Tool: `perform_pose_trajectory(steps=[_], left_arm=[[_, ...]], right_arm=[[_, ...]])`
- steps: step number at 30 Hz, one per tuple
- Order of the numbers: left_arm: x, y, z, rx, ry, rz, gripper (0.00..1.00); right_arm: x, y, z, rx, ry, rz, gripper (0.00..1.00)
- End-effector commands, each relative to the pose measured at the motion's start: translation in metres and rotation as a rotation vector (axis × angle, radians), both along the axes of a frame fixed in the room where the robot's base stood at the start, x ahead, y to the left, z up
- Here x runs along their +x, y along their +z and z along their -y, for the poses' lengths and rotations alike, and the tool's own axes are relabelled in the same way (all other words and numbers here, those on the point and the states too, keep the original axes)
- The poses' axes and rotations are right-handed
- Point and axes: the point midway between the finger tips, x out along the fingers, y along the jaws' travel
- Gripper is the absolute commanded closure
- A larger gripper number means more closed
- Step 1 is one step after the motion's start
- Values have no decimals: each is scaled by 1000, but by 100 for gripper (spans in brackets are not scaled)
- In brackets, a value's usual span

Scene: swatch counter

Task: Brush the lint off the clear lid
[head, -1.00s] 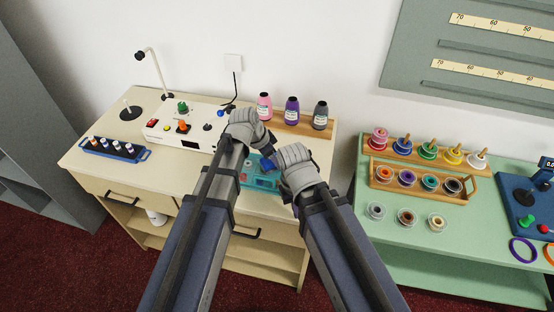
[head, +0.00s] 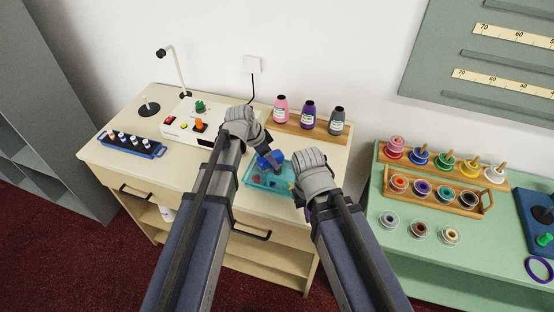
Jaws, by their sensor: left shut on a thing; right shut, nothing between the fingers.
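A teal box (head: 255,180) with a clear lid stands at the front right of the cream counter, with small coloured things showing through the lid. My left gripper (head: 272,158) is over the back of the box, shut on a blue thing (head: 276,155) that may be a brush; the fingers partly hide it. I cannot tell whether it touches the lid. My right gripper (head: 298,196) is shut and empty at the right edge of the box, its tips mostly hidden by its wrist. Lint is too small to make out.
A green table (head: 365,225) with ribbon spools is at right.

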Motion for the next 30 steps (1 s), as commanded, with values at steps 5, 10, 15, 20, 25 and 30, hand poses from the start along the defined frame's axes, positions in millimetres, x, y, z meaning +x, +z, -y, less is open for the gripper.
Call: perform_pose_trajectory(steps=[5,10,15,20,25,30], left_arm=[[1,0,-4,2,0,0,100],[1,2,-3,0,0,0,100],[-1,2,1,-1,-1,1,100],[-3,1,13,0,-2,1,100],[-7,0,27,0,-2,1,100],[-8,-1,32,-1,0,1,100]], right_arm=[[0,0,0,0,0,0,100],[0,2,0,0,0,0,100],[0,2,0,0,0,0,100],[0,1,0,0,0,0,100],[0,0,0,0,0,0,100],[0,-1,0,0,0,0,100]])
